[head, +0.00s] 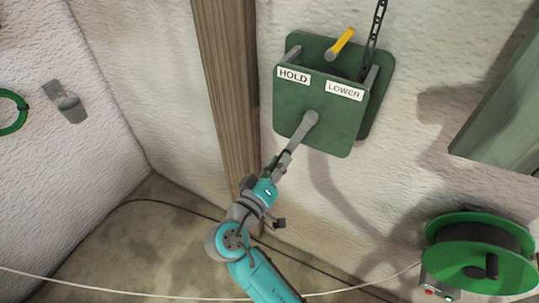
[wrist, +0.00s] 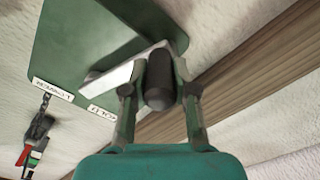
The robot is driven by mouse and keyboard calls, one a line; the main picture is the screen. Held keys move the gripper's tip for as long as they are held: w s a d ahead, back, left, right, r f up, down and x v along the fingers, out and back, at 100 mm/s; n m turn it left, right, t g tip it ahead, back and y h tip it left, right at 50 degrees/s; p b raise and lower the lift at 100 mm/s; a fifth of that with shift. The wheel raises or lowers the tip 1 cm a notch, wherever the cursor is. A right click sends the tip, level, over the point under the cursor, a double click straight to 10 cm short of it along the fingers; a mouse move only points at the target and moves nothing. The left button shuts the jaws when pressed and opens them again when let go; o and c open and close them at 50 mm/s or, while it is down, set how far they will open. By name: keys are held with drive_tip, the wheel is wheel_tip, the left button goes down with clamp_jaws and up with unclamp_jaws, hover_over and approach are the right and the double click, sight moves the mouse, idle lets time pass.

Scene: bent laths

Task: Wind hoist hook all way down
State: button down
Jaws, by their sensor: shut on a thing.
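The green hoist box (head: 316,118) is on the wall, with HOLD (head: 293,76) and LOWER (head: 344,91) labels along its top edge. A yellow lever (head: 341,43) sticks up behind the labels and leans right. A chain (head: 376,35) rises from the box. The grey crank arm (head: 299,133) points down and left from its hub. My gripper (head: 279,165) is shut on the dark crank handle (wrist: 159,85), seen between the fingers in the wrist view. There, a dark block (wrist: 39,130) with red, white and green parts hangs by the chain; I cannot tell whether it is the hook.
A wooden post (head: 228,80) stands left of the hoist box, close to my arm. A green cable reel (head: 480,250) is at lower right. A green ring (head: 12,112) and a metal bracket (head: 65,101) are on the left wall. Cables cross the floor.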

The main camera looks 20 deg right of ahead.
drive_tip(key=shift+s+d+f+n, duration=0.2)
drive_tip(key=shift+s+d+n, duration=0.25)
drive_tip(key=shift+s+n, duration=0.2)
drive_tip(key=shift+s+d+f+n, duration=0.2)
drive_tip(key=shift+s+d+n, duration=0.3)
drive_tip(key=shift+n, duration=0.25)
drive_tip(key=c, duration=0.9)
unclamp_jaws()
drive_tip(key=shift+s+a, duration=0.1)
drive_tip(key=shift+a, duration=0.05)
drive_tip(key=v, duration=1.1)
drive_tip(key=shift+s+a, duration=0.25)
drive_tip(key=shift+a, duration=0.05)
